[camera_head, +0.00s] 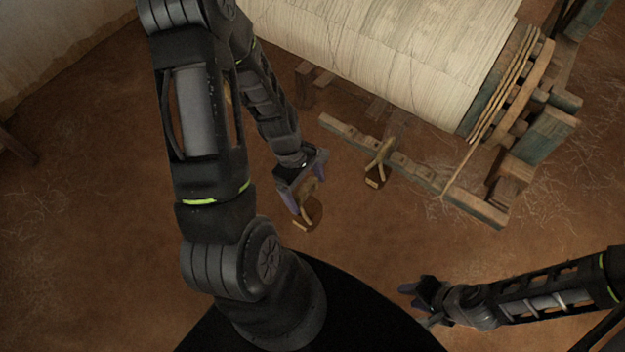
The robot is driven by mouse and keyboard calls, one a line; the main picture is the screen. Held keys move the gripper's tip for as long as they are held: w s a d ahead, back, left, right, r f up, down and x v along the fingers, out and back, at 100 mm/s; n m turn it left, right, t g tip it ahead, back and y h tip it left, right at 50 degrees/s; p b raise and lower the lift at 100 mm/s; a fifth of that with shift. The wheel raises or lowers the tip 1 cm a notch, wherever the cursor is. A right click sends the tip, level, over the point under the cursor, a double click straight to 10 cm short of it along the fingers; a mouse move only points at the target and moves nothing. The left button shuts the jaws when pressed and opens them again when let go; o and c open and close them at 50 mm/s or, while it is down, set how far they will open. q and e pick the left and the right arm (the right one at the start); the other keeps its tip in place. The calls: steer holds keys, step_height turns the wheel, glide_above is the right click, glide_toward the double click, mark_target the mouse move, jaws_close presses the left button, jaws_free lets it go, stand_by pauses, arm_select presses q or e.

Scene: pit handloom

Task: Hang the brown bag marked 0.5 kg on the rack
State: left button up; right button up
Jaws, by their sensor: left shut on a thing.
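My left gripper (306,188) is shut on a small brown bag (311,213) with a tan top, which hangs below the fingers above the floor. A pale tag shows on the bag, but its mark is too small to read. The rack (423,174) is a long wooden bar with notches or holes, in front of the loom. A second brown bag (376,181) hangs at the rack, to the right of the held bag. The held bag is apart from the rack. My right gripper (416,304) is at the lower right, empty, and its fingers look apart.
The loom's large roll of pale cloth (390,45) fills the top middle. Its wooden frame (535,145) and a rope stand at the right, near the rack's right end. The brown earth floor (90,220) is clear at the left.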

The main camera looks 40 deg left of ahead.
mark_target(314, 176)
arm_select(q)
steer(key=shift+s+r, duration=0.15)
steer(key=shift+s, duration=1.15)
steer(key=shift+s+r, duration=0.1)
steer(key=shift+s, duration=1.2)
steer(key=shift+w+r+m, duration=0.15)
steer(key=shift+w+m, duration=0.35)
steer(key=shift+w, duration=0.35)
steer(key=w+m, duration=0.1)
steer(key=w, duration=0.1)
steer(key=w+r+m, duration=0.1)
steer(key=w, duration=0.1)
steer(key=w+r+m+g, duration=0.1)
steer(key=w, duration=0.1)
steer(key=shift+w+d+m, duration=0.1)
steer(key=shift+w+m, duration=0.15)
steer(key=shift+m, duration=0.15)
steer(key=w+d+r+m+g+y, duration=0.1)
steer(key=w+d+r+m, duration=0.3)
steer(key=w+r+m, duration=0.2)
steer(key=w+d+r+m+g+y, duration=0.1)
steer(key=w+d+r+m+y, duration=0.1)
steer(key=w+d+r+m, duration=0.2)
steer(key=w+r+m, duration=0.3)
steer(key=w+r, duration=0.4)
steer(key=r, duration=0.2)
steer(key=shift+d, duration=0.2)
